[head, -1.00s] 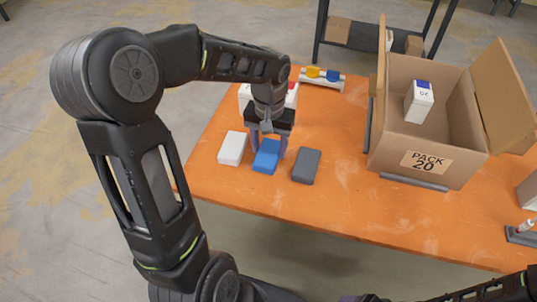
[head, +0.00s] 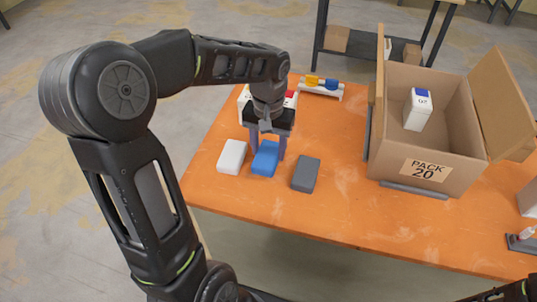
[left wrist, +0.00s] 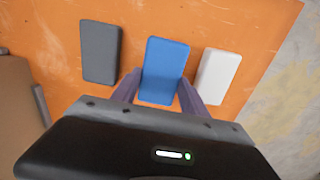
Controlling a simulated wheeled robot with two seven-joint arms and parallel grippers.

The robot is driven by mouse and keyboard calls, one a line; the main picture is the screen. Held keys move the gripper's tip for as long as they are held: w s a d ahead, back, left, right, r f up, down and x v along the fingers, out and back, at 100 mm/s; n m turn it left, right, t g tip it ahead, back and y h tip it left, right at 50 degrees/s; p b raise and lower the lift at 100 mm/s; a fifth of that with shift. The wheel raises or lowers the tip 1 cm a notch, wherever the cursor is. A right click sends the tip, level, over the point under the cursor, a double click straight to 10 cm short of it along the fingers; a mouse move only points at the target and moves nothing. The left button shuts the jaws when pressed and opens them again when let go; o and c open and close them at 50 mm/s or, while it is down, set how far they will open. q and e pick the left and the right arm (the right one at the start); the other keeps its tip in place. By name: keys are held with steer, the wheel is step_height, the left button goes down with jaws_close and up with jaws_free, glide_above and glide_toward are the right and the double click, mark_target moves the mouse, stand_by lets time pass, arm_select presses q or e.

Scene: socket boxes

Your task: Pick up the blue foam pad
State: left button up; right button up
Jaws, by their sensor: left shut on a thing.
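The blue foam pad (head: 265,159) lies between a white pad (head: 232,157) and a grey pad (head: 305,174) on the orange table. My left gripper (head: 267,150) is above the table with its fingers on both sides of the blue pad, shut on it. In the left wrist view the blue pad (left wrist: 165,70) sits between the two purple fingers, with the grey pad (left wrist: 100,52) to its left and the white pad (left wrist: 218,77) to its right. I cannot tell whether the blue pad touches the table. The right gripper is not in view.
An open cardboard box (head: 415,168) marked PACK 20 stands to the right with a small white carton (head: 418,110) inside. A rack with yellow and blue items (head: 321,86) stands at the table's back. The table front between pads and box is clear.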

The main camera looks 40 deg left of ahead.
mark_target(268, 152)
arm_select(q)
step_height(268, 152, up, 7)
steer(key=shift+r, duration=0.15)
stand_by(0.7)
